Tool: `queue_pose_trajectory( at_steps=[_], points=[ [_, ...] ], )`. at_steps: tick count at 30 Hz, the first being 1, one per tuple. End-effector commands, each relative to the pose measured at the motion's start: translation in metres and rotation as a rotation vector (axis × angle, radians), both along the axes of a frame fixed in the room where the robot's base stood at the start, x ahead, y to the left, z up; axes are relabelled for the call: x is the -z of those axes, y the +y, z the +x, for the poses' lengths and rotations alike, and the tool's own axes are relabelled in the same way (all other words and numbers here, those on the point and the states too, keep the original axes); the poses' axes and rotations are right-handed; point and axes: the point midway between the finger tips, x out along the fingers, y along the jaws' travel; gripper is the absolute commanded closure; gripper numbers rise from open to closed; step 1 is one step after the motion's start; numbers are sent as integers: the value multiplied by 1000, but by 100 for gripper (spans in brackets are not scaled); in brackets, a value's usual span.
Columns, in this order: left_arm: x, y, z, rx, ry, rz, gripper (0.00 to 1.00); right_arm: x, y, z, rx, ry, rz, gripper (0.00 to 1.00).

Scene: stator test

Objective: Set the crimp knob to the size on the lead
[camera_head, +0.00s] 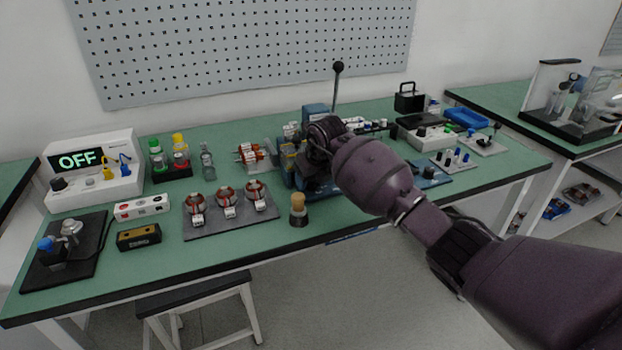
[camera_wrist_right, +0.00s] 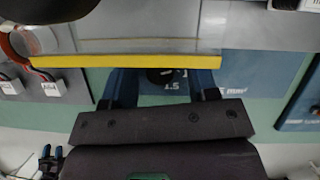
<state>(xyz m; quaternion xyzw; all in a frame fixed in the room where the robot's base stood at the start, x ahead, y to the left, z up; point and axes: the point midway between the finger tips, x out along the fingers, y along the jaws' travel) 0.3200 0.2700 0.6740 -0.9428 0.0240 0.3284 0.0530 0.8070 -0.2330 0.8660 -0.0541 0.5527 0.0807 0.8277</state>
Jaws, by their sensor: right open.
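The crimp press (camera_head: 316,112) is a blue machine with a tall black-knobbed lever, mid-table in the head view; my right arm hides much of it. The dark crimp knob (camera_wrist_right: 166,75) shows in the right wrist view on a blue face, beside a "1.5" mark and "mm" lettering. My right gripper (camera_wrist_right: 164,84) is open, one finger on each side of the knob; I cannot tell whether they touch it. Three copper-ringed stators (camera_head: 228,203) with white tags lie left of the press. No lead size is readable. My left gripper is not in view.
A yellow-edged grey plate (camera_wrist_right: 130,55) crosses above the knob in the right wrist view. A wooden-handled tool (camera_head: 298,208) stands near the front table edge. A tester reading OFF (camera_head: 95,165) stands at the left. Small boards and a blue tray (camera_head: 466,117) are at the right.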

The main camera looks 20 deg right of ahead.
Motion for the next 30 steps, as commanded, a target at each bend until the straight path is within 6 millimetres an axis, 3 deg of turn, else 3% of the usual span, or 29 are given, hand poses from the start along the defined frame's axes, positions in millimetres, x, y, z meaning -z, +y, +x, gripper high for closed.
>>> queue_pose_trajectory(
  at_steps=[5, 14, 30],
  points=[
    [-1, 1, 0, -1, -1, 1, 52, -1, 0, 0, 0, 0, 0, 49],
    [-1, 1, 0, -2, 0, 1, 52, 0, 0, 0, 0, 0, 0, 95],
    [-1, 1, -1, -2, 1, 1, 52, 1, -1, 0, -218, 2, -1, 95]
  ],
)
